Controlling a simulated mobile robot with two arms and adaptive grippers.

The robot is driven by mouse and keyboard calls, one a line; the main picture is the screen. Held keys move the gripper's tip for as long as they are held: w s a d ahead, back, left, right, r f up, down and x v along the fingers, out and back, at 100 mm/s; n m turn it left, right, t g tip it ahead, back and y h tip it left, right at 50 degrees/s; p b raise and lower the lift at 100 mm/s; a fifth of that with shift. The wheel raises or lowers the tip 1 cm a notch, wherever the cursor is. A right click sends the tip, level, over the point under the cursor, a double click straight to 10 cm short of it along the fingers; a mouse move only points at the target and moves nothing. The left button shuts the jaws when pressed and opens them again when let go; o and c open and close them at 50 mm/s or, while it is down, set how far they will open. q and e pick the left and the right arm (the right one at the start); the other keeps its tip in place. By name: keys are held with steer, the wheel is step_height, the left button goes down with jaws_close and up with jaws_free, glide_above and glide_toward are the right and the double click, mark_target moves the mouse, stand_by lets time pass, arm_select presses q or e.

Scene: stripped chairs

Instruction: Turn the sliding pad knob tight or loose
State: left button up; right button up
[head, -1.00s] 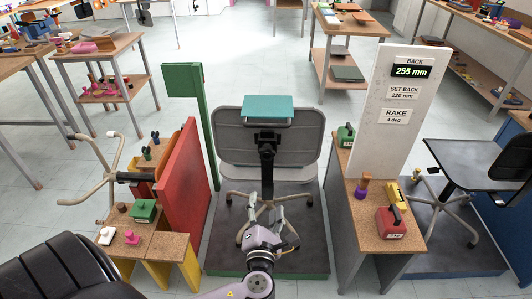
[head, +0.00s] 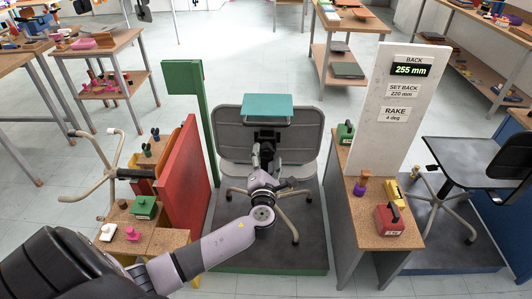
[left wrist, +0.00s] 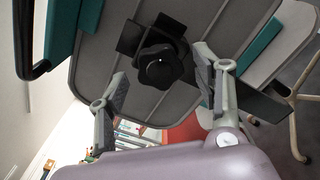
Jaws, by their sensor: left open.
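The black lobed knob (left wrist: 160,68) sits on a dark bracket behind a grey chair back panel (head: 230,140) in the left wrist view. In the head view the knob is hidden by my arm and the dark bracket. My left gripper (head: 266,158) is open in front of the panel. In the left wrist view its two fingers stand either side of the knob, apart from it, with the knob beyond the tips. A teal pad (head: 267,108) tops the chair. My right gripper is not in view.
A white board has a display (head: 411,70) reading BACK 255 mm, with SET BACK 220 mm and RAKE 4 deg. A red panel (head: 183,180) and green post (head: 200,125) stand left. A bench (head: 360,235) with a red weight (head: 390,219) stands right.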

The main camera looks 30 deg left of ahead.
arm_select(q)
steer(key=shift+x, duration=1.15)
steer(key=shift+c, duration=0.5)
steer(key=c, duration=1.1)
